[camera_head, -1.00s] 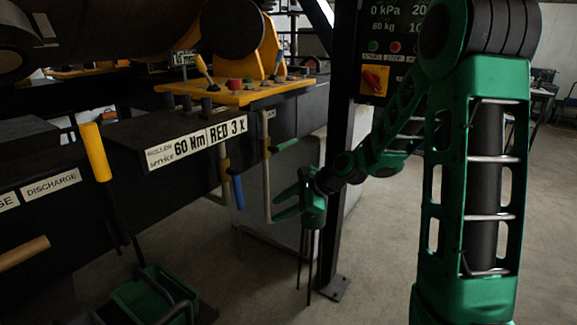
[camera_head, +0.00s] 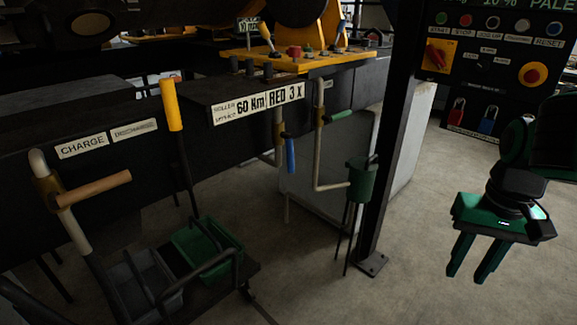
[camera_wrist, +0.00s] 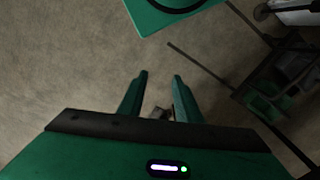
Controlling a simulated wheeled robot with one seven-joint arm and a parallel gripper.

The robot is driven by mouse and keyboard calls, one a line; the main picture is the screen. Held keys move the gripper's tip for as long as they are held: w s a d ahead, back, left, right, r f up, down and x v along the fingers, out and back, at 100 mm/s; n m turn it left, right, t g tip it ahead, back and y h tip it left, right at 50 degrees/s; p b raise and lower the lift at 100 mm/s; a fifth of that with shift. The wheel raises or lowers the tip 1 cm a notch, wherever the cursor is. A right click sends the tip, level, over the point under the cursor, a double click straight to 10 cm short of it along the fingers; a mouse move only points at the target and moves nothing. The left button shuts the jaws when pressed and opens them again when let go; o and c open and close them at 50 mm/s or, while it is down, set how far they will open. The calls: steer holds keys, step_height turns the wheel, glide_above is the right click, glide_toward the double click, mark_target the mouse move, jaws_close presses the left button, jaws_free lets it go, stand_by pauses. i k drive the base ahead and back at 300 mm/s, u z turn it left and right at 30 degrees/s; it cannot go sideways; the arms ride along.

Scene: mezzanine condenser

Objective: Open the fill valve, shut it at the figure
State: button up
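No label reading "fill" is legible, so I cannot tell which valve is the fill valve. A green valve handle (camera_head: 338,116) sits on a bent pale pipe (camera_head: 319,150) that runs down to a green pot (camera_head: 362,180) on thin legs. A blue handle (camera_head: 291,155) hangs on a pipe left of it. A tan handle (camera_head: 95,189) is on a pipe at far left. My gripper (camera_head: 468,277) is right of the post, apart from all handles, fingers pointing down. In the wrist view, its fingers (camera_wrist: 160,78) stand apart with nothing held. The kPa and kg figures are out of view.
A dark post (camera_head: 391,150) stands between my gripper and the pipes. A button panel (camera_head: 492,70) with a red stop button is behind my gripper. A yellow lever (camera_head: 172,105) and a trolley with a green bin (camera_head: 206,248) are at left.

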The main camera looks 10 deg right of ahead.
mark_target(288, 138)
steer(key=k, duration=1.1)
steer(key=z, duration=0.45)
steer(key=i, duration=2.1)
steer(key=u, duration=0.45)
